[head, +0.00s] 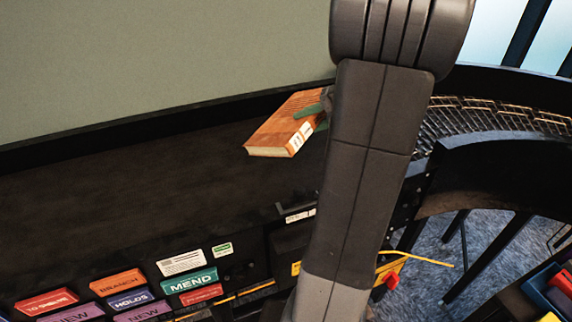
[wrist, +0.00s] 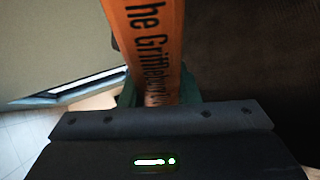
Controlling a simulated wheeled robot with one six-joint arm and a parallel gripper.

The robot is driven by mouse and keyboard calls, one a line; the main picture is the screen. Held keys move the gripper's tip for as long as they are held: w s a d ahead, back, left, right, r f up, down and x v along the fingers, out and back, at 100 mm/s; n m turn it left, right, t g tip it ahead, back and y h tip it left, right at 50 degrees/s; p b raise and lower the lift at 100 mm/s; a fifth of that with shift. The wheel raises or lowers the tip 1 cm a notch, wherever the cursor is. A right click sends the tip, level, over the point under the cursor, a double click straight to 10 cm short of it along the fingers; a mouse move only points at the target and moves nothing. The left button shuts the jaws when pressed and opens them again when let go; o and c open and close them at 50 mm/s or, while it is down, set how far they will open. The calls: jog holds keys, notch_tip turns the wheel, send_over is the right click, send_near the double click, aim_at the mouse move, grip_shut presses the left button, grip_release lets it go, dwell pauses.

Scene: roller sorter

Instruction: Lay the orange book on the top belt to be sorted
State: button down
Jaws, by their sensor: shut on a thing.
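The orange book (head: 282,122) has a spine with dark lettering and a white label. It is tilted over the dark top belt (head: 120,185), near the belt's back edge. I cannot tell whether it touches the belt. My gripper (head: 316,115) has green fingers and is shut on the right end of the book. My arm hides most of the gripper in the head view. In the wrist view the book's orange spine (wrist: 148,45) runs up from between the fingers (wrist: 158,90).
A curved roller track (head: 495,112) lies to the right. Coloured label blocks, such as the teal MEND one (head: 188,281), line the front. A control box with a red button (head: 391,281) sits below my arm. The left of the belt is clear.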

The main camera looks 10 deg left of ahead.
jog(key=shift+w+a+f+b, duration=0.15)
jog(key=shift+f+b, duration=0.45)
jog(key=shift+f, duration=0.75)
jog(key=shift+s+a+f+b, duration=0.15)
jog(key=shift+f+b, duration=0.4)
jog(key=shift+f, duration=0.85)
jog(key=shift+w+a+f+b, duration=0.15)
jog(key=shift+f+b, duration=0.45)
jog(key=shift+f, duration=0.75)
jog(key=c, duration=1.3)
grip_release()
jog(key=shift+f, duration=0.1)
jog(key=shift+o, duration=0.2)
